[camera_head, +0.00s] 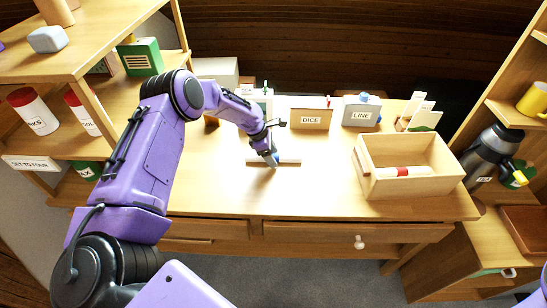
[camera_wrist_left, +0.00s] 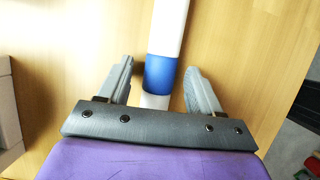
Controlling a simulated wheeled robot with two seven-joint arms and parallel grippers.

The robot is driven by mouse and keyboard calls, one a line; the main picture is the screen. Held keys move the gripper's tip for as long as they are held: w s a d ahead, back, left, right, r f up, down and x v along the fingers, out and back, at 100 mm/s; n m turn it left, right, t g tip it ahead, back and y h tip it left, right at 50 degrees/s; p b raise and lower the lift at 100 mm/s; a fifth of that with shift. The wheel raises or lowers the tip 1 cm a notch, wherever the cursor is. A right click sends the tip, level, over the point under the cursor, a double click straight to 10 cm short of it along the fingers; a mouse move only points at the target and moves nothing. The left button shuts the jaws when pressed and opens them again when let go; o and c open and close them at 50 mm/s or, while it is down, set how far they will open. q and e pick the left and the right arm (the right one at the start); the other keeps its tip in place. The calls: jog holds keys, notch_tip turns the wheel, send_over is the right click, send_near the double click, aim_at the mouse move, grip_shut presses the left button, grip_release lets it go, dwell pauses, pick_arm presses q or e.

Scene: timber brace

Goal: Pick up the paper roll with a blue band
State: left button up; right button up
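A white paper roll with a blue band (camera_head: 289,161) lies on the wooden table, crosswise in the head view. The blue band (camera_wrist_left: 160,75) shows clearly in the left wrist view, near one end of the roll. My left gripper (camera_head: 271,158) is down at the roll. In the left wrist view its two fingers are apart, one on each side of the roll near the band, with visible gaps. Part of the roll is hidden behind the gripper in the head view. My right gripper is out of view.
An open wooden box (camera_head: 437,180) stands on the right of the table with a red-banded white roll (camera_head: 403,171) inside. A DICE box (camera_head: 311,117) and a LINE box (camera_head: 361,111) stand behind. The table front is clear.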

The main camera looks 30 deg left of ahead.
pick_arm(q)
jog(key=c, duration=1.1)
jog(key=shift+o, duration=0.2)
jog(key=shift+r, duration=0.1)
